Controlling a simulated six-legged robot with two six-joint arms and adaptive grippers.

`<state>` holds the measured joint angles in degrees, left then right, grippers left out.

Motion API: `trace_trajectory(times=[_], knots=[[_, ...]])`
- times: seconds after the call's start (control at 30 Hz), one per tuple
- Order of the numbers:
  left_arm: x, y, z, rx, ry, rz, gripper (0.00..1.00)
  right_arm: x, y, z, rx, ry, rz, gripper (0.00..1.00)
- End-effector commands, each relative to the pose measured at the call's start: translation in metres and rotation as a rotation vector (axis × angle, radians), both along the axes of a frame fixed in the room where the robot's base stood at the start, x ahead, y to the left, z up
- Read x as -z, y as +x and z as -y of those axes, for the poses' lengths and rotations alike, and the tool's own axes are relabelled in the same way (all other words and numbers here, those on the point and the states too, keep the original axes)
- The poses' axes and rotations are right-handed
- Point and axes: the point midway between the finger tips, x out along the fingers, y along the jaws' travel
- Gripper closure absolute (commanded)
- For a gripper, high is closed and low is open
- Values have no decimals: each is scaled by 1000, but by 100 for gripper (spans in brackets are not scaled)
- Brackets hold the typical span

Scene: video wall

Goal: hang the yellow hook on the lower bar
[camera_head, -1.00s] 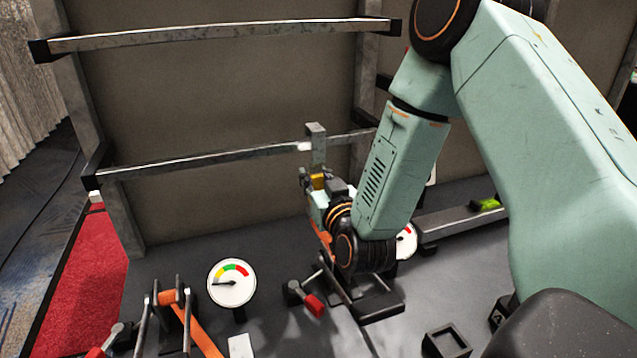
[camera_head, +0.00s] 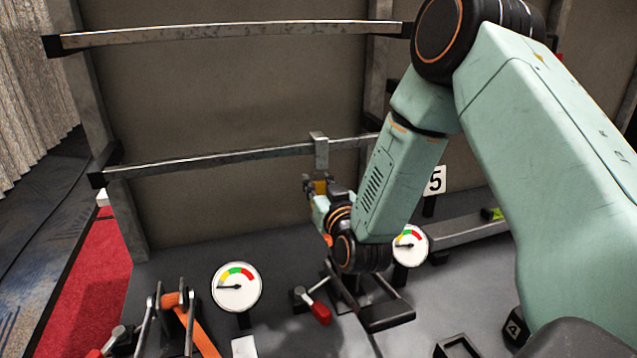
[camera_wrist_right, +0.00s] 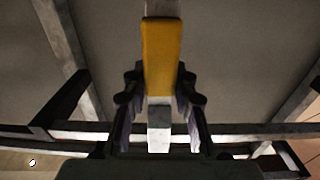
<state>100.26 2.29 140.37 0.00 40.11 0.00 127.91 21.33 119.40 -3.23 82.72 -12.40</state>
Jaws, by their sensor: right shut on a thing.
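The yellow hook (camera_head: 321,152) has a grey metal upper part and a yellow grip, which shows in the wrist view (camera_wrist_right: 161,60). My right gripper (camera_head: 318,186) is shut on the yellow grip and holds the hook upright. The hook's grey top overlaps the lower bar (camera_head: 220,158) in the head view, with its upper end just above the bar. Whether it rests on the bar cannot be told. In the wrist view the right gripper (camera_wrist_right: 160,105) has a finger on each side of the hook, and a bar crosses behind. My left gripper is not in view.
An upper bar (camera_head: 230,33) runs above, across the same grey panel. Below stand a dial gauge (camera_head: 237,287), a second gauge (camera_head: 410,246), a red-handled lever (camera_head: 320,312) and an orange-handled fixture (camera_head: 172,300). The lower bar's left stretch is clear.

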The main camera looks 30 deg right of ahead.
Motion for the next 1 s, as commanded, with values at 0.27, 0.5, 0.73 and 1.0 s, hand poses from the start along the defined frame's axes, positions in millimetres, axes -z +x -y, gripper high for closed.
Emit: trace_trajectory(times=[0.27, 0.5, 0.73, 1.0], knots=[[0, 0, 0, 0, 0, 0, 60, 0, 0, 0, 0, 0, 2, 100], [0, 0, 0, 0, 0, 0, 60, 0, 0, 0, 0, 0, 1, 56], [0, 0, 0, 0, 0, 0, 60, 0, 0, 0, 0, 0, 0, 47], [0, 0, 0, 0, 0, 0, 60, 2, -6, -1, 0, 0, -2, 47]])
